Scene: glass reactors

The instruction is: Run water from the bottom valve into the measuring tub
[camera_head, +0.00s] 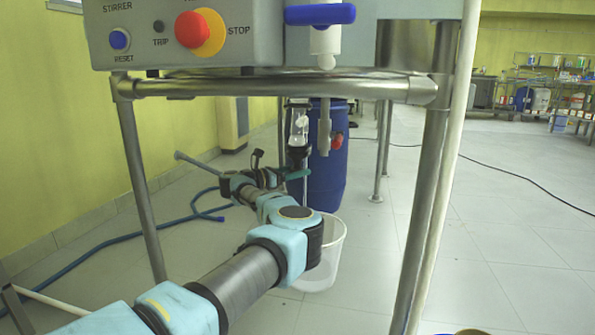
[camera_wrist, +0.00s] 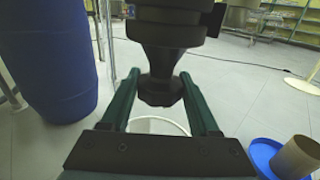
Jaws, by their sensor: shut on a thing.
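The bottom valve (camera_wrist: 160,62) is a black fitting under a clear glass outlet. It hangs below the steel frame and also shows in the head view (camera_head: 298,155). My gripper (camera_wrist: 160,87) has its two green fingers on either side of the black lower part of the valve, shut on it. In the head view my gripper (camera_head: 297,173) reaches the valve from the lower left. The measuring tub (camera_head: 328,262) is a whitish translucent bucket on the floor, partly hidden by my arm. Its rim (camera_wrist: 165,121) shows below the valve in the wrist view. I cannot tell whether water runs.
A blue drum (camera_head: 332,180) stands behind the valve. Steel frame legs (camera_head: 424,205) flank my arm, with a rail (camera_head: 275,86) above. A control box (camera_head: 150,32) hangs over it. A blue hose (camera_head: 100,248) lies left. A brown cylinder (camera_wrist: 297,157) stands at lower right.

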